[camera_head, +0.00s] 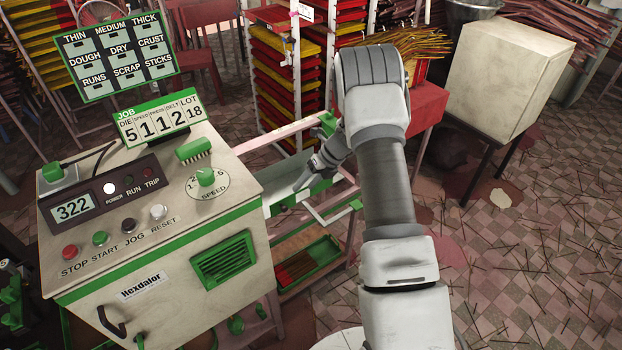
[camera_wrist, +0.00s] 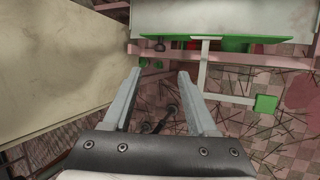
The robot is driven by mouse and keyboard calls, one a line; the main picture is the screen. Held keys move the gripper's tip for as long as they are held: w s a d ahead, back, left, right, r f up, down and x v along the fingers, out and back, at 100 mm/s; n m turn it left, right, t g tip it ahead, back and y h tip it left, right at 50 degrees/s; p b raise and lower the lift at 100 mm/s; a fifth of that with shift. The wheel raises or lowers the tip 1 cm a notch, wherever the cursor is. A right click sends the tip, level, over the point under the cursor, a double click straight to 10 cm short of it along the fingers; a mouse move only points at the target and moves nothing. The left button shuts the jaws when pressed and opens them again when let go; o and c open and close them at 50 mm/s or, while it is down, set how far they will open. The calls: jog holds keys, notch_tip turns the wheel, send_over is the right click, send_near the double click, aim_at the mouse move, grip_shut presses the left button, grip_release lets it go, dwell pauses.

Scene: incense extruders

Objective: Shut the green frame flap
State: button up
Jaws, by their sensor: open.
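The flap (camera_head: 332,217) looks like a pale bar frame with a green tab (camera_head: 356,204) at its outer corner. It sticks out from the side of the pale bench behind the cream machine. In the wrist view the flap's pale bars (camera_wrist: 225,98) stand out from the bench edge at the right, with the green tab (camera_wrist: 265,103) at the end and green strips at the bench edge. My gripper (camera_wrist: 159,74) is open and empty, left of the flap's bars and apart from them in that view. In the head view my gripper (camera_head: 305,181) is small beside the bench, partly hidden by my arm.
The cream Hexdalor machine (camera_head: 150,255) with a button panel stands at the left; its side (camera_wrist: 55,60) is close on the left in the wrist view. A green tray (camera_head: 309,264) of sticks lies below the bench. A pale box (camera_head: 505,75) on a stand is right. Sticks litter the floor.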

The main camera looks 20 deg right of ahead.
jog(key=v, duration=0.2)
jog(key=shift+s+d+r, duration=0.1)
jog(key=shift+d+r, duration=0.05)
jog(key=shift+r, duration=0.1)
jog(key=s+a+r+n, duration=0.2)
jog(key=s+r+n, duration=0.25)
jog(key=r, duration=0.35)
jog(key=s+a+r+n+h, duration=0.1)
jog(key=s+a+r+n, duration=0.2)
jog(key=r+n, duration=0.4)
jog(key=s+a+r+n, duration=0.2)
jog(key=s+r+n, duration=0.2)
jog(key=r, duration=0.5)
jog(key=s+r+n+t+h, duration=0.1)
jog(key=s+r+n, duration=0.3)
jog(key=s+n, duration=0.5)
jog(key=s+r+n+t+h, duration=0.2)
jog(key=s+r+n+h, duration=0.1)
jog(key=s+n, duration=0.6)
jog(key=s, duration=0.4)
jog(key=shift+r, duration=0.4)
